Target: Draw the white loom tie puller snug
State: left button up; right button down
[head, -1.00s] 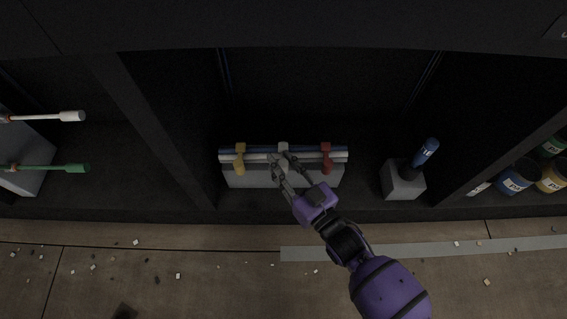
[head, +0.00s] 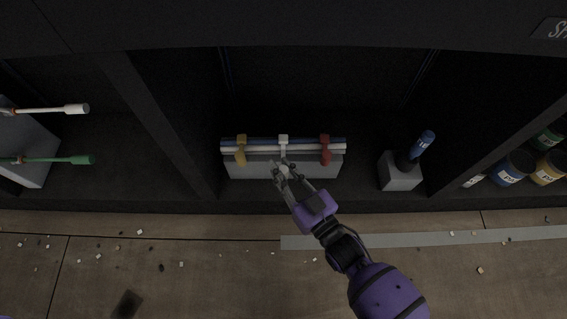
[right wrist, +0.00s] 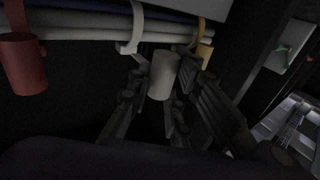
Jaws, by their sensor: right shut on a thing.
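The bundle of blue and white pipes (head: 310,146) lies on a grey block, wrapped by three ties. The middle one is the white loom tie (head: 283,140), also in the right wrist view (right wrist: 135,30). Its white puller (right wrist: 163,75) is a short cylinder at the strap's end. My right gripper (head: 283,174) is shut on that puller, in front of the bundle. In the right wrist view the gripper's dark fingers (right wrist: 157,98) stand on either side of the puller and partly hide it. My left gripper is out of view.
A yellow tie (head: 240,154) and a red tie (head: 325,154) flank the white one. A blue-handled tool (head: 423,143) stands in a grey block to the right, with paint cans (head: 512,172) beyond. Dark cabinet walls enclose the bay. White and green rods (head: 55,159) are at left.

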jog(key=c, duration=1.8)
grip_release()
jog(key=shift+c, duration=0.2)
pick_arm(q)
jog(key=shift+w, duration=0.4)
pick_arm(e)
jog(key=v, duration=1.2)
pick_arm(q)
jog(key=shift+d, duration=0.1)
